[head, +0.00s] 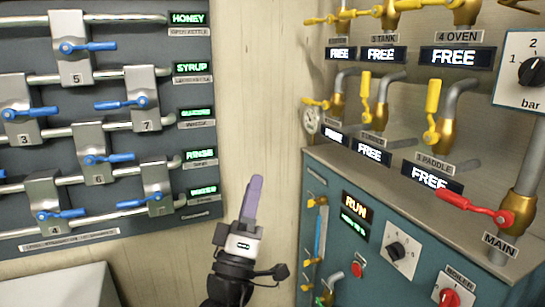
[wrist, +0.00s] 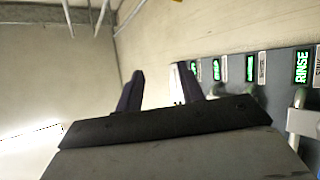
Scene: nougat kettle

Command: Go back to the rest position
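My gripper (head: 254,183) is in the lower middle of the head view, fingers pointing up, in front of the pale wall between the two valve boards. From there the two purple fingers overlap. In the wrist view my gripper (wrist: 158,72) shows two dark fingers apart with pale wall between them and nothing held. It touches nothing that I can see.
A dark board (head: 108,185) with numbered blue-handled valves is at left; its lit labels also show at right in the wrist view. A teal cabinet (head: 385,275) with a red main lever (head: 470,206) stands at right. A pale box (head: 60,287) is lower left.

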